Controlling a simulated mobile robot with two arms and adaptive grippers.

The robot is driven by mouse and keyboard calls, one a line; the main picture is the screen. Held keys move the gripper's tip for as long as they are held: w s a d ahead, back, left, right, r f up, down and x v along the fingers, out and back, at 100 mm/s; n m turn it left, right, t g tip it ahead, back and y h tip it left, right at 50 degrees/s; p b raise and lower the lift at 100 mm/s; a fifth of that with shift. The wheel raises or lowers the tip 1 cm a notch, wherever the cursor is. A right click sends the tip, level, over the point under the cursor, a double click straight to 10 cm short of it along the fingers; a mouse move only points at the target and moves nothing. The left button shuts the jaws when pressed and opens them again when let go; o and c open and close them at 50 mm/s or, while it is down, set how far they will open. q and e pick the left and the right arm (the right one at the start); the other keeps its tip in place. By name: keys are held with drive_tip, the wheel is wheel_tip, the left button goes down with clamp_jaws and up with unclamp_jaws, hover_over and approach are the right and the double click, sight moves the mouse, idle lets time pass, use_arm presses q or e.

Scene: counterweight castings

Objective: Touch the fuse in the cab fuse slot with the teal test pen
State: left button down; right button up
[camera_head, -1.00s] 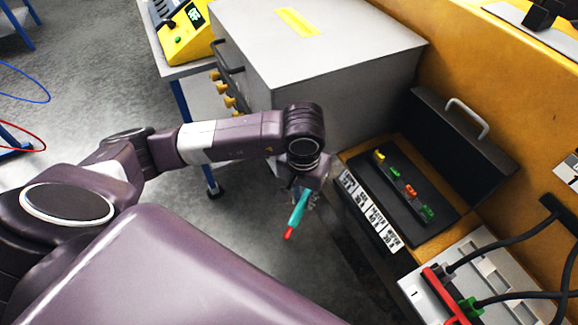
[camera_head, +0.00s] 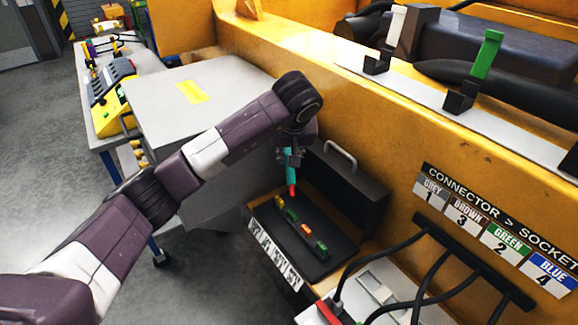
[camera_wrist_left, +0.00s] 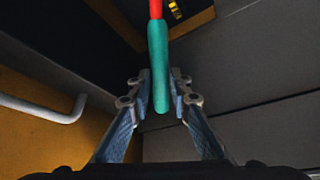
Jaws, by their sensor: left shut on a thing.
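My left gripper (camera_head: 289,150) is shut on the teal test pen (camera_head: 291,170) and holds it pointing down, red tip lowest. The tip appears just above the far-left end of the black fuse box (camera_head: 309,258), near the yellow fuse (camera_head: 280,201); I cannot tell whether it touches. Green, orange (camera_head: 306,229) and green fuses follow in a row. The label strip (camera_head: 274,254) in front is too small to read. In the left wrist view the pen (camera_wrist_left: 159,65) sits between the fingers, with a yellow fuse (camera_wrist_left: 174,9) beyond. My right gripper is not in view.
The fuse box's open lid (camera_head: 345,185) with a grey handle stands behind it. A grey cabinet (camera_head: 200,125) is at left. A connector panel (camera_head: 372,292) with black cables is at lower right. A yellow wall (camera_head: 400,140) rises behind.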

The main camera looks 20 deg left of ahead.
sight(290, 170)
use_arm(q)
drive_tip(key=shift+a, duration=0.15)
drive_tip(key=shift+f, duration=0.15)
drive_tip(key=shift+d+f+b, duration=0.2)
drive_tip(key=shift+f+b, duration=0.2)
drive_tip(key=shift+b, duration=0.05)
drive_tip(key=shift+f+b, duration=0.6)
drive_tip(key=shift+f, duration=0.2)
drive_tip(key=shift+f+b, duration=0.65)
drive_tip(key=shift+f, duration=0.4)
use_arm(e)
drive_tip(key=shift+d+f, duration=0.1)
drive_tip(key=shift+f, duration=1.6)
use_arm(q)
drive_tip(key=shift+f+b, duration=0.35)
drive_tip(key=shift+f, duration=0.1)
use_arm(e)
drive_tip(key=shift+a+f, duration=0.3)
use_arm(q)
drive_tip(key=shift+s+f, duration=0.1)
drive_tip(key=shift+f, duration=0.15)
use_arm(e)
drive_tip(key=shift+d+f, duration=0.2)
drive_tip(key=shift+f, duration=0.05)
use_arm(q)
drive_tip(key=shift+r, duration=0.15)
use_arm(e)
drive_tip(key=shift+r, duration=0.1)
